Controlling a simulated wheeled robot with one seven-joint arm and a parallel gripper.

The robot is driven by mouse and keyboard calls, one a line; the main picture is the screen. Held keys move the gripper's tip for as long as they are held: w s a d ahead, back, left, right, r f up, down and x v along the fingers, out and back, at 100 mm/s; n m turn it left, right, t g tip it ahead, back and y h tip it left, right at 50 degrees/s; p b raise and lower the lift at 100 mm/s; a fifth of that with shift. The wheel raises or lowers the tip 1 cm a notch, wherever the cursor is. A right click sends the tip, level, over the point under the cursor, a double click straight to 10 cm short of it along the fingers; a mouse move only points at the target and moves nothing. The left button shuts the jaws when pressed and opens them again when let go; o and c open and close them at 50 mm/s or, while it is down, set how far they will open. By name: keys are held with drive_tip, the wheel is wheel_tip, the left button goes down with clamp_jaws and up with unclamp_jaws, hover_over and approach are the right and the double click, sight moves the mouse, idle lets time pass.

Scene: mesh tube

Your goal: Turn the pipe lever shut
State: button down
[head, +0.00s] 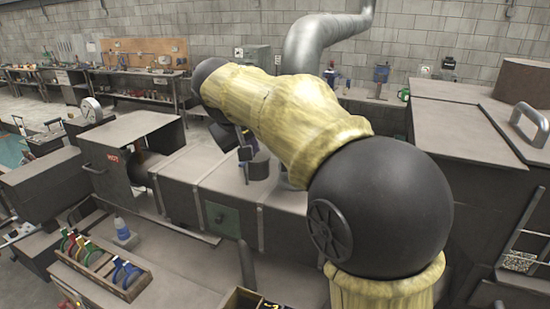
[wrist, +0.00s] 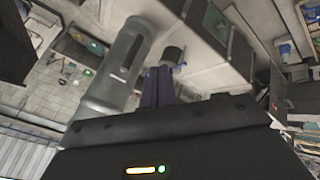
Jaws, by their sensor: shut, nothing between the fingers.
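The large grey pipe (head: 322,50) rises from the metal ducting behind my arm and bends to the right. In the wrist view the pipe (wrist: 117,65) stands just left of my fingers, with a dark slot along its side. I cannot make out the lever clearly in either view. My gripper (wrist: 160,78) is shut and empty; its purple fingers point toward a short dark cylinder (wrist: 173,54), which also shows on the duct top in the head view (head: 257,166). Whether the fingers touch the cylinder, I cannot tell. My arm hides the lower pipe in the head view.
Metal duct boxes (head: 185,175) run below my gripper. A wooden tray (head: 105,268) with coloured clamps and a blue-white bottle (head: 121,229) stand at the lower left. A dark cabinet with a handle (head: 531,124) is at the right. Workbenches line the back wall.

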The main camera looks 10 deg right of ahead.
drive_tip(key=w+d+f+p, duration=0.6)
drive_tip(key=d+f, duration=0.1)
drive_tip(key=f, duration=0.1)
drive_tip(key=shift+w, duration=0.25)
